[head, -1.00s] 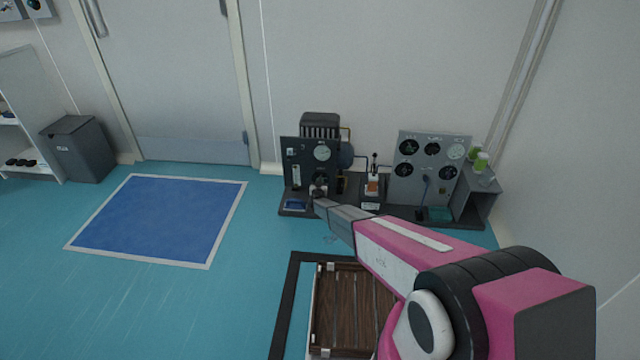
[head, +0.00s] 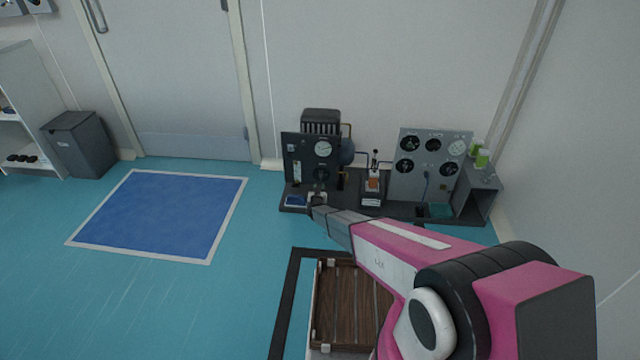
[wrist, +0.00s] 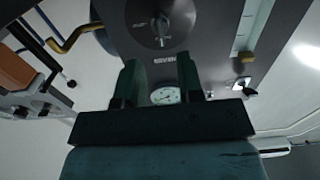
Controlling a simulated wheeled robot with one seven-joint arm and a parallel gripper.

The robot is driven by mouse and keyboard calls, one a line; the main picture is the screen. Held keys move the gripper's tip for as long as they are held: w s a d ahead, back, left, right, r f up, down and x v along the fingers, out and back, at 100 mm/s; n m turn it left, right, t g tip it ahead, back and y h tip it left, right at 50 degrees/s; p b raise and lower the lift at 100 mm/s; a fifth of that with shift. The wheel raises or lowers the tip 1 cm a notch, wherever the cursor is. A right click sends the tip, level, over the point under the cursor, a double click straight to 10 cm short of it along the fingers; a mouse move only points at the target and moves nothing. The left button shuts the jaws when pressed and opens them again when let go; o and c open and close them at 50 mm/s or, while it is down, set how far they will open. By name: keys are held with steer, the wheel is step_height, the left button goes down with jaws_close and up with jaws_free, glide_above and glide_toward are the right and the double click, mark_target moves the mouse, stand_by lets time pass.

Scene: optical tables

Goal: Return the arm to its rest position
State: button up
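My pink and grey arm (head: 415,252) reaches from the lower right toward the equipment by the back wall. My gripper (head: 314,208) is at its far end, in front of the dark panel (head: 312,158) with a round gauge. In the wrist view my gripper (wrist: 160,82) shows two dark fingers standing apart, with a gap between them. The white gauge (wrist: 165,95) shows through that gap, and nothing is held. A dark knob (wrist: 162,28) is on the panel beyond the fingertips. The fingertips are small and partly blend into the panel in the head view.
A grey panel with several dials (head: 431,165) stands to the right, beside a small grey shelf (head: 478,190) with green-topped bottles. A slatted wooden crate (head: 345,305) lies below the arm. The blue floor mat (head: 160,215) to the left is clear. A grey bin (head: 80,145) stands farther left.

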steer(key=shift+s, duration=1.25)
